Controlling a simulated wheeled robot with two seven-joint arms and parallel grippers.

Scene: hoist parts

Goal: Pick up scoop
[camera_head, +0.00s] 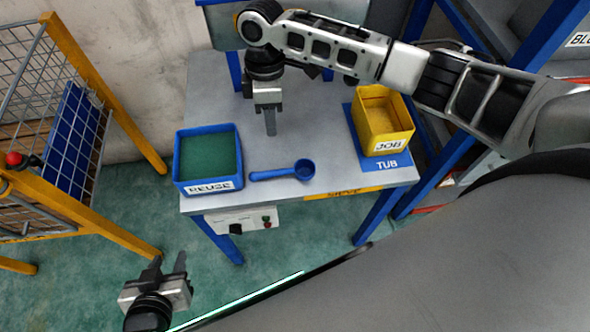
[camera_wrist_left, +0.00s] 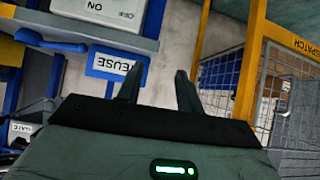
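The blue scoop (camera_head: 283,172) lies near the table's front edge, its round cup (camera_head: 304,169) to the right and its handle to the left. My right gripper (camera_head: 270,128) points down above the table, behind the scoop and apart from it. From this angle its fingers overlap, so its opening does not show. My left gripper (camera_head: 166,268) is low in front of the table, to its left. In the left wrist view its two fingers (camera_wrist_left: 157,88) stand apart with nothing between them.
A blue REUSE bin (camera_head: 208,185) with a green inside stands left of the scoop. A yellow JOB box (camera_head: 372,115) stands on a blue TUB mat (camera_head: 383,163) to the right. A wire cage (camera_head: 50,120) with yellow posts is at the left. A control box (camera_head: 242,221) hangs under the table's front.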

